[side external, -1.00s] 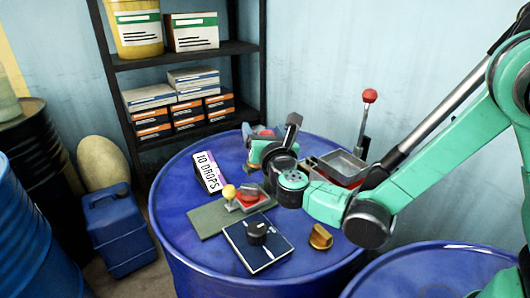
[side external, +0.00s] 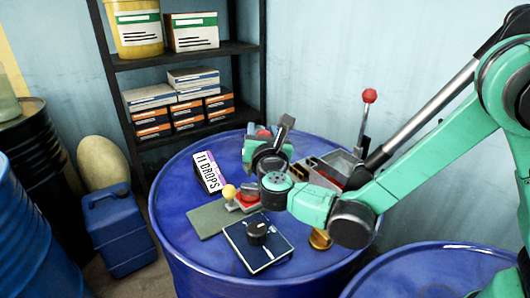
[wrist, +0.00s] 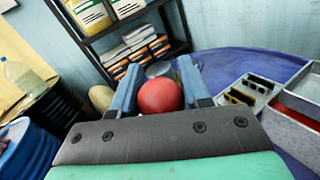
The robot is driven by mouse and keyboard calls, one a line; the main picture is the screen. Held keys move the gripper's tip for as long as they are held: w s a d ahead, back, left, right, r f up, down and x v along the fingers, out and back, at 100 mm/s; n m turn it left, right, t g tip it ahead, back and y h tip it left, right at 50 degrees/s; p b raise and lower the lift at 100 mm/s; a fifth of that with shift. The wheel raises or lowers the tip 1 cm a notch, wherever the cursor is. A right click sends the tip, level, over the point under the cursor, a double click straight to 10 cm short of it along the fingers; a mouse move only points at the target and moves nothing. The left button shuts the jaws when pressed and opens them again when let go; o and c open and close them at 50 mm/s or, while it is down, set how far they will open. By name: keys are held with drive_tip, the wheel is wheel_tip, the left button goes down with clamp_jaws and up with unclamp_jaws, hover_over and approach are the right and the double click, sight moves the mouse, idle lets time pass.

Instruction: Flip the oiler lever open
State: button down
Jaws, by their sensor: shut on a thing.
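My gripper (wrist: 157,88) is shut on a red ball knob (wrist: 160,97) that sits between its blue fingers in the wrist view. A bit of the red knob (side external: 263,132) also shows at my gripper in the side view, over the back of the blue drum. The arm below the knob and the body of the oiler are mostly hidden by my wrist. A pale round part (wrist: 158,69) shows just beyond the knob. A white sign (side external: 207,172) on the drum top reads "11 DROPS".
A yellow-knobbed lever (side external: 229,191) stands on a green mat (side external: 206,220). A grey tray (wrist: 247,92) and a tall red-knobbed lever (side external: 369,96) stand on the right.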

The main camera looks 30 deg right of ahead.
drive_tip(key=shift+c, duration=2.1)
unclamp_jaws()
drive_tip(key=v, duration=0.5)
drive_tip(key=shift+s+a, duration=0.2)
drive_tip(key=shift+s, duration=0.1)
drive_tip(key=s+d+f+m+g+y, duration=0.1)
drive_tip(key=s+d+m+g+y, duration=0.3)
drive_tip(key=m, duration=1)
drive_tip(key=s+d+f+m+g+y, duration=0.2)
drive_tip(key=s+d+m+g+y, duration=0.2)
drive_tip(key=m, duration=1)
drive_tip(key=s, duration=0.3)
drive_tip(key=shift+s+d+g, duration=0.2)
drive_tip(key=shift+d+g, duration=0.2)
